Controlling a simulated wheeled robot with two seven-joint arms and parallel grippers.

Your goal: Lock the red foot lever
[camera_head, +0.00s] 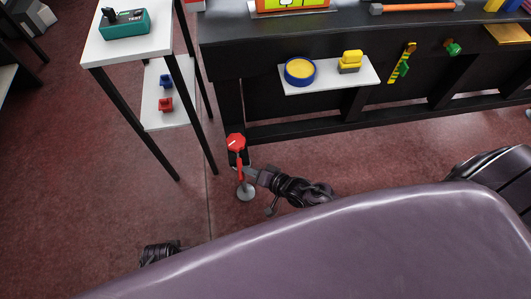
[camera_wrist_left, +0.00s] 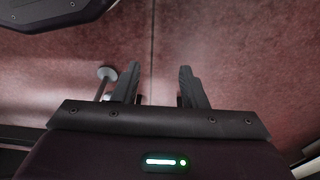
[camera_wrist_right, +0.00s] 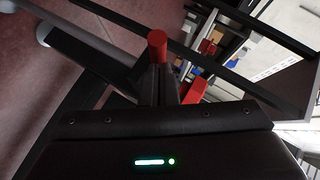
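The red foot lever (camera_head: 240,168) stands low by the dark table's left leg, below a red octagonal plate (camera_head: 236,142). My right gripper (camera_head: 247,172) reaches it from the right. In the right wrist view the lever's rounded red end (camera_wrist_right: 157,43) shows at the fingertips, and more red (camera_wrist_right: 195,89) shows beside the fingers. The right fingers (camera_wrist_right: 160,68) are close together and appear shut on the lever; the contact is partly hidden. My left gripper (camera_wrist_left: 157,72) is open and empty above the floor; its arm shows at the lower left of the head view (camera_head: 160,252).
A grey round foot (camera_head: 246,192) stands on the floor below the lever. A white side table (camera_head: 100,50) with thin black legs is at the left. The dark table (camera_head: 220,62) with a white shelf (camera_head: 330,85) is behind. Red floor at the left is clear.

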